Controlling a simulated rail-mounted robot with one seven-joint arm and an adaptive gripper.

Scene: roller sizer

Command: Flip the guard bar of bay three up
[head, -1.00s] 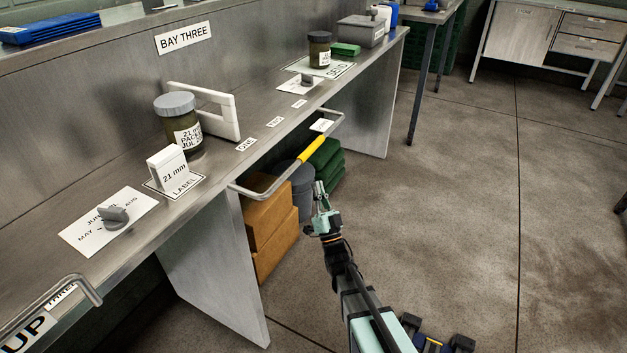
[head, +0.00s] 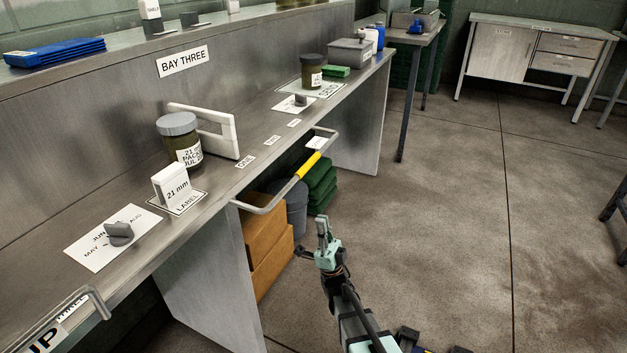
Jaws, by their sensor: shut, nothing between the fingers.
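The guard bar (head: 309,164) of bay three is a grey metal loop with a yellow grip in its middle. It sticks out from the front edge of the bench, low and roughly level, below the BAY THREE sign (head: 183,61). My gripper (head: 323,222) is shut and empty. In the picture it is below the bar, over the floor in front of the bench, apart from the bar. Nothing hides the yellow grip.
The bench (head: 225,186) carries a lidded jar (head: 181,140), a 21 mm block (head: 172,184), a white frame (head: 218,130) and a grey knob (head: 119,234). Boxes (head: 268,240) and green sacks (head: 319,187) are under it. Another bar (head: 85,300) is at lower left. Floor on the right is clear.

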